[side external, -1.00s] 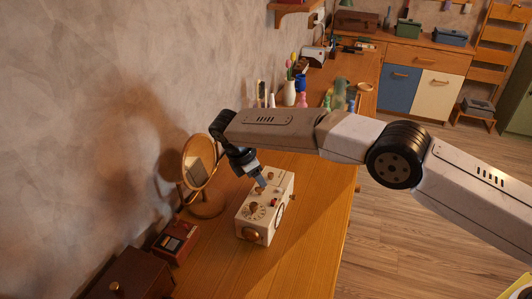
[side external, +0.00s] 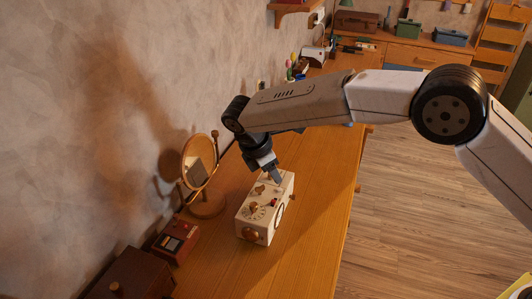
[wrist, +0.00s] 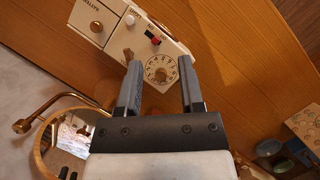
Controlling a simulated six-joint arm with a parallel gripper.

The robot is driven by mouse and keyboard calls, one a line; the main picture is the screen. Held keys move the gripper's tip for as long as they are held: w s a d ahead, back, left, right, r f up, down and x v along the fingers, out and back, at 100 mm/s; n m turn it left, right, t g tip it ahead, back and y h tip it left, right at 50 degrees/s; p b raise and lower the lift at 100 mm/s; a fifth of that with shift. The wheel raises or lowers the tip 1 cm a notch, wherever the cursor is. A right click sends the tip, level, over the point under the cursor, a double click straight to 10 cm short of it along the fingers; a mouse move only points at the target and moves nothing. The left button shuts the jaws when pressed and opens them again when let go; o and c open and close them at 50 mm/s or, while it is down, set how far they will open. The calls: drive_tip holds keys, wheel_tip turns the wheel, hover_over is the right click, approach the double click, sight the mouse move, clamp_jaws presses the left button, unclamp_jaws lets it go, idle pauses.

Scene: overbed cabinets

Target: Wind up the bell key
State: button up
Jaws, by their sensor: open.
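A cream box (side external: 266,216) stands on the wooden desk with brass knobs, a numbered dial (wrist: 160,70) and a small red switch (wrist: 153,39) on its top. A brass key-like knob (wrist: 128,53) sits beside the dial in the wrist view; I cannot tell for sure that it is the bell key. My gripper (side external: 279,180) is over the far end of the box top in the side view. In the wrist view my gripper (wrist: 161,64) is open and empty, its fingertips framing the dial. Whether the fingers touch the box is unclear.
A round brass-framed mirror (side external: 199,163) stands to the left of the box, near the wall. A red box (side external: 175,243) and a dark brown box (side external: 128,277) lie at the lower left. The desk to the right of the cream box is clear.

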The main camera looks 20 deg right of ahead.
drive_tip(key=s+d+r, duration=0.2)
drive_tip(key=s+r, duration=0.1)
drive_tip(key=s, duration=0.4)
drive_tip(key=shift+d+r, duration=0.2)
drive_tip(key=shift+d, duration=0.1)
drive_tip(key=shift+s, duration=0.15)
drive_tip(key=shift+f, duration=0.1)
idle(0.3)
drive_tip(key=y, duration=0.9)
approach(261, 186)
drive_tip(key=f, duration=0.1)
drive_tip(key=shift+a+f, duration=0.1)
drive_tip(key=shift+a, duration=0.25)
drive_tip(key=shift+f, duration=0.1)
drive_tip(key=shift+x, duration=3.8)
